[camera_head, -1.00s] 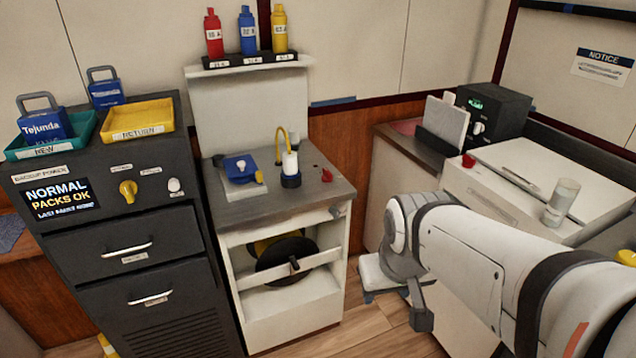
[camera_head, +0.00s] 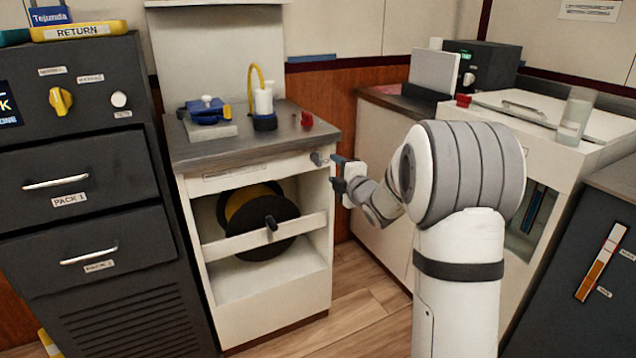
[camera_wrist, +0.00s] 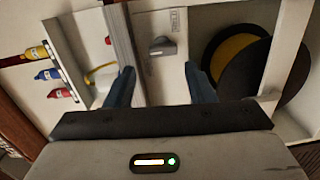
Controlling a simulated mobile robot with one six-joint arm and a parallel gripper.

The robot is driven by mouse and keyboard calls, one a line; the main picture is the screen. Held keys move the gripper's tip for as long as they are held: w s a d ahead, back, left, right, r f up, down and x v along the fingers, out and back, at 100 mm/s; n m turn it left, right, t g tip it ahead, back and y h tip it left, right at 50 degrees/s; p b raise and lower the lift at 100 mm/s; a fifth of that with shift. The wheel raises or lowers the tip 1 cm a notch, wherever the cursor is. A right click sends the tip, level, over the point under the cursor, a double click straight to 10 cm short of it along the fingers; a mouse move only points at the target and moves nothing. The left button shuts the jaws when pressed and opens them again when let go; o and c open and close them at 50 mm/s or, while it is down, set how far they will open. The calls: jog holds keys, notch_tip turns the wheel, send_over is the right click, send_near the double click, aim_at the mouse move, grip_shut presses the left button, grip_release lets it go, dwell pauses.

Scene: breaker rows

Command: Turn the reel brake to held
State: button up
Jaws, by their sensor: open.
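The reel cabinet (camera_head: 188,240) is white with a grey top and holds a reel with a black disc and a yellow core (camera_head: 262,222). A small grey knob (camera_head: 318,158) sits at the upper right of its front. In the wrist view, the knob (camera_wrist: 163,46) appears between the fingers' lines, beyond their tips, beside a label too small to read.
On the cabinet top are a blue device (camera_head: 208,110), a bottle with a yellow tube (camera_head: 263,100) and a red item (camera_head: 307,120). A dark drawer unit (camera_head: 70,215) stands left, a white counter unit (camera_head: 560,130) right. Floor is free in front (camera_head: 350,300).

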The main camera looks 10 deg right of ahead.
aim_at(320, 161)
jog(key=shift+n+y, duration=0.4)
jog(key=shift+n, duration=0.1)
jog(key=x, duration=0.2)
jog(key=b+x, duration=0.1)
jog(key=x, duration=0.5)
jog(key=shift+w+a+f, duration=0.1)
jog(key=shift+w+f, duration=0.05)
jog(key=shift+f, duration=0.25)
jog(key=shift+c, duration=0.6)
jog(key=shift+a, duration=0.1)
jog(key=c, duration=0.6)
